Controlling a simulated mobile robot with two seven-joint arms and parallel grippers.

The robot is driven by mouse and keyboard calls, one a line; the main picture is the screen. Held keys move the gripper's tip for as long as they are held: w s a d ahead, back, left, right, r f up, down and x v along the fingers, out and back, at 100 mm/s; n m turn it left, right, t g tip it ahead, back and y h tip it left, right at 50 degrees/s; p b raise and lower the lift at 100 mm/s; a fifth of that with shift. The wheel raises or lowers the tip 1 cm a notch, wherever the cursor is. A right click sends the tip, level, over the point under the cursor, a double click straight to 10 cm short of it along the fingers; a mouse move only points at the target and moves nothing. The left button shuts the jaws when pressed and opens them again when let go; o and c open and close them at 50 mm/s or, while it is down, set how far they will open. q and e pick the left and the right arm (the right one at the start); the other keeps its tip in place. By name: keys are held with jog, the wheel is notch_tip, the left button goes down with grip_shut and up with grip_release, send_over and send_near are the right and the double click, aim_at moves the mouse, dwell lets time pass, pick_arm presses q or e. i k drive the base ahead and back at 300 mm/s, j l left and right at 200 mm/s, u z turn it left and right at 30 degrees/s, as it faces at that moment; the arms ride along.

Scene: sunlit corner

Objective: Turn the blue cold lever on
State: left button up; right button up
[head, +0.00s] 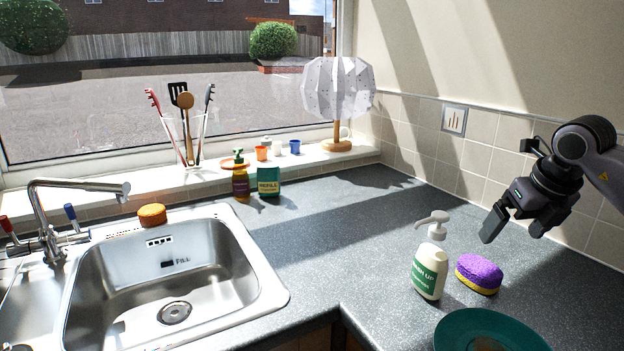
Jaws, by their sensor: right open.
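The blue cold lever (71,214) stands up on the right side of the tap (50,235), behind the sink at the left. A red lever (7,226) is on the tap's left side. The tap's spout (105,187) reaches right over the sink basin, and no water stream shows from it. My right gripper (510,234) is open and empty above the right counter, far from the tap, near the wash-up bottle (431,262). My left gripper is not in view.
An orange sponge (152,215) sits on the sink's back rim (190,212). A purple sponge (479,272) and green plate (485,331) lie on the right counter. Soap bottle (241,182), refill bottle (268,181) and lamp (337,95) stand at the back. Mid-counter is clear.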

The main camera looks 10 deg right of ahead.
aim_at(77, 237)
jog(key=k+j, duration=0.35)
jog(key=j, duration=0.15)
jog(key=k+j, duration=0.4)
jog(key=j, duration=0.1)
